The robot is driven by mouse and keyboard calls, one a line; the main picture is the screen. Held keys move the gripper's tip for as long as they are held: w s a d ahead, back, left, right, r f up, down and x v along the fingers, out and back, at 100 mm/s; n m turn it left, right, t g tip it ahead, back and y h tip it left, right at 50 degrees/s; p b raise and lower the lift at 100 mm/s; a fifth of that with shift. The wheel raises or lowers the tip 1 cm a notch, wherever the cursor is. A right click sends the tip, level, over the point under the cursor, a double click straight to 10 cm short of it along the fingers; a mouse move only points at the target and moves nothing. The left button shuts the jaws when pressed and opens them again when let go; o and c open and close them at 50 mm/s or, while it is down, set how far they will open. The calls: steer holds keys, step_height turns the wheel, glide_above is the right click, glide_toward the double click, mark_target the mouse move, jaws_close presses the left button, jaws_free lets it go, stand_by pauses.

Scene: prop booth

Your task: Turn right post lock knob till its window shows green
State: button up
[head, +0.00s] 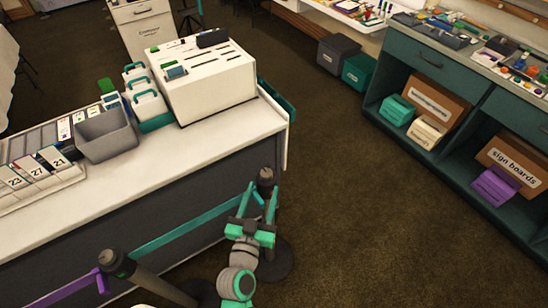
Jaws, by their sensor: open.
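The right post (266,178) stands by the near right end of the white counter, its dark cap showing just past my gripper. Its lock knob and window are too small or hidden to make out, so I cannot tell the window's colour. My gripper (261,192) is open, with its teal fingers close to the post just below the cap. I cannot tell whether they touch it. The left post (117,263) stands at lower left, with a teal belt (190,228) running from it toward the right post and a purple belt (75,287) on its other side.
The white counter (205,145) lies just behind the posts, carrying a slotted white box (205,85), a grey bin (105,135) and number cards (38,174). Open brown carpet (350,200) lies right of my arm. A teal shelf unit (415,62) stands at far right.

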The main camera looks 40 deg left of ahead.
steer(key=shift+w+a+r, duration=0.2)
steer(key=shift+w+a, duration=0.25)
steer(key=shift+w, duration=0.05)
steer(key=x, duration=0.8)
steer(key=shift+w+a, duration=0.1)
steer(key=shift+a, duration=0.15)
steer(key=shift+w+a, duration=0.1)
steer(key=shift+w, duration=0.75)
steer(key=shift+a, duration=0.1)
steer(key=c, duration=1.1)
